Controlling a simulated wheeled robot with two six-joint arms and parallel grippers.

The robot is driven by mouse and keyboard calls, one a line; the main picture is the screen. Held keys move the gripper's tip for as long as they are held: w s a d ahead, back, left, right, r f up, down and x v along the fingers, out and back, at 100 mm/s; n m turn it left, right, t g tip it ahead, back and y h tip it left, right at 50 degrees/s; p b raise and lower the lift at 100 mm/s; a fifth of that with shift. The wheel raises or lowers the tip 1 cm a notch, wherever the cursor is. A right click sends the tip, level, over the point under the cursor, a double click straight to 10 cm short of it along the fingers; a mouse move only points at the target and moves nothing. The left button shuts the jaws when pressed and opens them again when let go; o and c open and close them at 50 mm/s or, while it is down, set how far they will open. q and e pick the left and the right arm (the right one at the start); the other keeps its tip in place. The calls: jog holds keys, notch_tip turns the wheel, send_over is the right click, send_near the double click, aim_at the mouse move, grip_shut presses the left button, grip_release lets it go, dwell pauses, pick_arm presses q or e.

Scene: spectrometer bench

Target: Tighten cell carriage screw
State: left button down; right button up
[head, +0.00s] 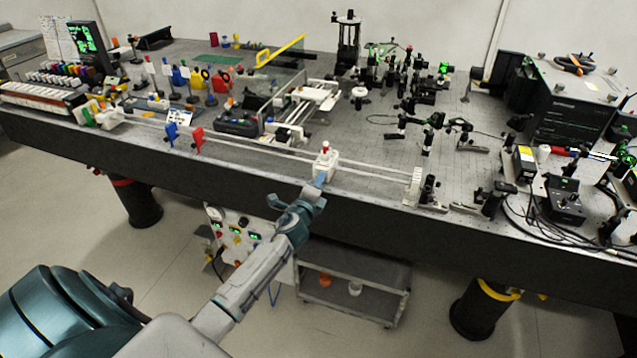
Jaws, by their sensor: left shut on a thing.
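The cell carriage (326,163) is a small white block with a red-topped part (325,147) on it. It sits on two pale parallel rails (260,149) along the bench's front edge. My left gripper (320,180) reaches up from below to the near face of the carriage. Its fingers are shut at that face, below the red top. They hide the carriage screw between them, so the grip itself is not visible. My right gripper is not in view.
Blue and red holders (171,132) stand on the rails to the left, and a white end block (412,187) stands to the right. Optics crowd the back of the bench (375,205). A grey cart (370,300) stands below.

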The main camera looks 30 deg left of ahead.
pick_arm(q)
jog(key=shift+f, duration=0.1)
jog(key=c, duration=1.4)
grip_release()
jog(key=shift+b+v, duration=1.1)
jog(key=shift+v, duration=4.35)
